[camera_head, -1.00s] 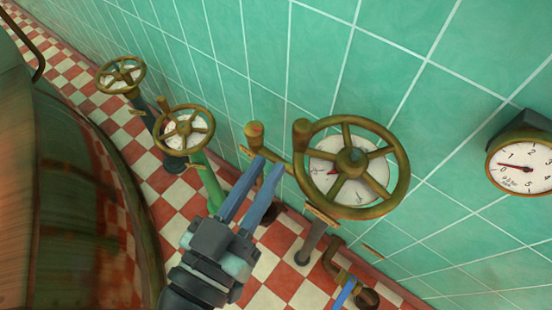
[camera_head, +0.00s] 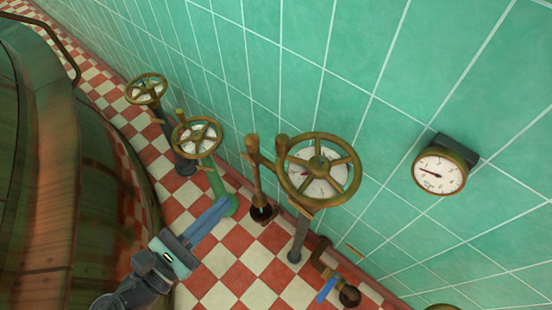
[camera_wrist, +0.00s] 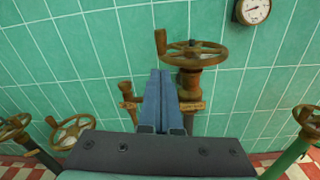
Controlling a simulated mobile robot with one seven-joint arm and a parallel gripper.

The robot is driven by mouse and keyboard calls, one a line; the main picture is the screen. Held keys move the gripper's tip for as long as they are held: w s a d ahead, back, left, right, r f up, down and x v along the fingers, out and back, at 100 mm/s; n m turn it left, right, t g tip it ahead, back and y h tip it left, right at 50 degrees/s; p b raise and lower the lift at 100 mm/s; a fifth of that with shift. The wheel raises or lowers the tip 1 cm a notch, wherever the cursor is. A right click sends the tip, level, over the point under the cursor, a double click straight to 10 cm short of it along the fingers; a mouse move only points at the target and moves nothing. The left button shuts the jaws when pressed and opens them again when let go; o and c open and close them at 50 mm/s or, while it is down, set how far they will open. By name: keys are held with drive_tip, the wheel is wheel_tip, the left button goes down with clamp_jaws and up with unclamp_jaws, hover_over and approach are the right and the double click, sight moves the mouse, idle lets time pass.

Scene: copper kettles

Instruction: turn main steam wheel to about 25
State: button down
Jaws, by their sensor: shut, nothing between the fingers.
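The largest brass handwheel (camera_head: 346,190), with five spokes, a knob and a pale dial with a red pointer behind it, stands near the tiled wall; I take it as the main steam wheel. Its dial figures are too small to read. It shows nearly edge-on in the wrist view (camera_wrist: 210,55), with a small brass plate (camera_wrist: 191,106) on its stem. My gripper (camera_head: 225,203) is shut and empty, its blue fingers together, to the lower left of the wheel and apart from it. In the wrist view the fingertips (camera_wrist: 160,73) overlap the picture left of the wheel's stem.
A brass lever valve (camera_head: 256,185) stands just left of the wheel. Two smaller handwheels (camera_head: 197,152) (camera_head: 147,102) are further left. A round gauge (camera_head: 440,172) is on the wall at right. A large copper kettle (camera_head: 100,190) fills the left side. A low pipe with a blue handle (camera_head: 327,290) lies below.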

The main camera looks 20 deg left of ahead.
drive_tip(key=n, duration=0.2)
drive_tip(key=p, duration=0.1)
approach(277, 150)
drive_tip(key=x, duration=0.7)
drive_tip(key=shift+s+f, duration=0.1)
drive_tip(key=shift+f, duration=0.05)
drive_tip(key=shift+w+a+p, duration=0.2)
drive_tip(key=shift+w+p, duration=0.1)
drive_tip(key=shift+w, duration=0.25)
drive_tip(key=shift+w+a+p, duration=0.15)
drive_tip(key=shift+w+p, duration=0.1)
drive_tip(key=shift+w, duration=0.3)
